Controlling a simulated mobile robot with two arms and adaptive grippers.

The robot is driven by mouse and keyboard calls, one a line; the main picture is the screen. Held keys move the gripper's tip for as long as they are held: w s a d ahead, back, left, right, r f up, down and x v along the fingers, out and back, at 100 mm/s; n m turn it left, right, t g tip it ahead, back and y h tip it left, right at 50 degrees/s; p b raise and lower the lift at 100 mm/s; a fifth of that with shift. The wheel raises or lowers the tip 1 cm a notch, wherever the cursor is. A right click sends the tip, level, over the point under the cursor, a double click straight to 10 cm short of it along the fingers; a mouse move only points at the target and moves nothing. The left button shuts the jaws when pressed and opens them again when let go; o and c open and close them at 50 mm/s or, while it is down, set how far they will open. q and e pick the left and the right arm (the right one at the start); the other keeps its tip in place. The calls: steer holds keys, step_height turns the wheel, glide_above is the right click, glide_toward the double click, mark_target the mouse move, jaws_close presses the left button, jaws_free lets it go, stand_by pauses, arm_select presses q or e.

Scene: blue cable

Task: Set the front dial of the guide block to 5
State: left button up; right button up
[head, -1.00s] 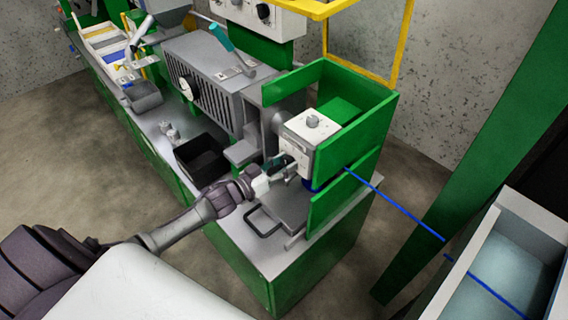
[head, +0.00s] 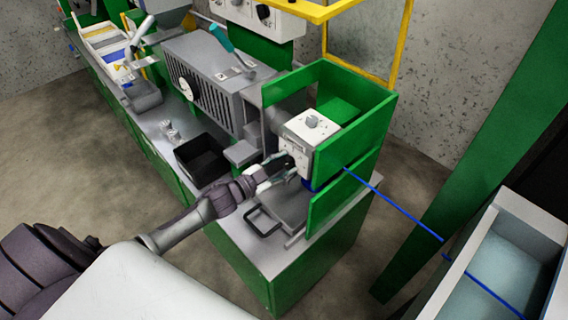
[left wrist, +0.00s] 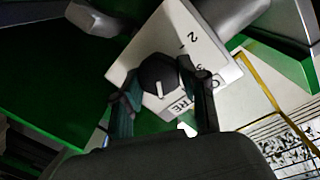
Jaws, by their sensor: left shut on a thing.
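The guide block (head: 312,132) is a white box inside the green frame, with a grey knob (head: 312,121) on top. The front dial (left wrist: 157,72) is a dark round knob with a white pointer mark aimed toward the bottom of that picture. My left gripper (left wrist: 160,78) is shut on the dial, one finger on each side. In the head view the left gripper (head: 277,170) reaches the block's front. The fingers hide some markings.
A blue cable (head: 395,208) runs from the block to a pale trough (head: 475,245) at right. Green panels (head: 345,200) stand close beside the block.

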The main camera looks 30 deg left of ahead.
arm_select(q)
steer(key=shift+m, duration=0.6)
steer(key=shift+f, duration=0.1)
steer(key=o, duration=1.1)
steer(key=v, duration=1.2)
steer(key=shift+d, duration=0.1)
